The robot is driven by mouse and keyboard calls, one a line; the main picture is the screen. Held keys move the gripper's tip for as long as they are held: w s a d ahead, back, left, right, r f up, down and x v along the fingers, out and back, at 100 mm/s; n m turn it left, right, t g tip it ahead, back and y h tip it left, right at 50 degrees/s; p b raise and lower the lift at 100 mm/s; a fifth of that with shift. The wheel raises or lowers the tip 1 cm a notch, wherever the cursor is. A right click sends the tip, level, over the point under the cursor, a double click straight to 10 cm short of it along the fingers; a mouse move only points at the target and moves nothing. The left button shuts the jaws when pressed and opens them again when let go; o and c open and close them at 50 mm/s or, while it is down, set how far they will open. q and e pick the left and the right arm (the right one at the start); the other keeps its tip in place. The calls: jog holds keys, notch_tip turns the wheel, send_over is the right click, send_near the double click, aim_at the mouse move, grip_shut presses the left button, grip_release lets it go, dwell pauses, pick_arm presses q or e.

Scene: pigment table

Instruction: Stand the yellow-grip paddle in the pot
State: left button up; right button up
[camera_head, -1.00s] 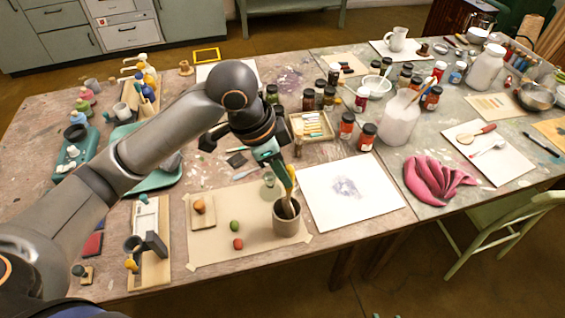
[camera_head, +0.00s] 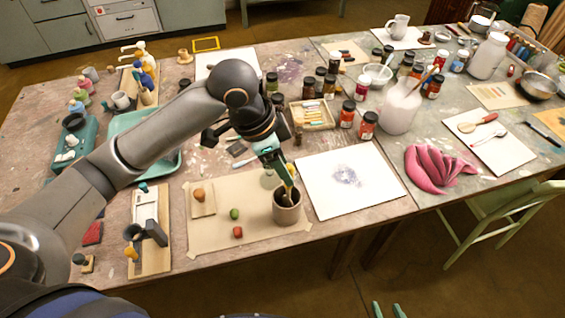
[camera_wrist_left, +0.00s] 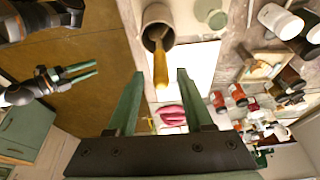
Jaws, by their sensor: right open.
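The grey-brown pot (camera_head: 287,212) stands upright on the paper sheet near the table's front edge. In the left wrist view the pot (camera_wrist_left: 152,14) is at the top, and the yellow-grip paddle (camera_wrist_left: 161,65) is in it, leaning, grip out toward the camera. My left gripper (camera_head: 285,180) is at the pot's mouth. In the left wrist view its fingers (camera_wrist_left: 160,76) are spread on either side of the grip, with gaps showing. The paddle's lower end is hidden in the pot. My right gripper (camera_head: 386,310) is open and empty beyond the table's front edge.
A red ball (camera_head: 238,232) and a green ball (camera_head: 234,214) lie left of the pot. A white sheet (camera_head: 350,181) lies to its right. Jars (camera_head: 347,114) and a chalk tray (camera_head: 312,115) stand behind.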

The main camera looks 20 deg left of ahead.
pick_arm(q)
jog(key=shift+o, duration=0.2)
jog(key=p+v, duration=0.2)
jog(key=v, duration=1)
jog(key=shift+r, duration=0.25)
dwell(0.4)
jog(key=shift+s, duration=0.15)
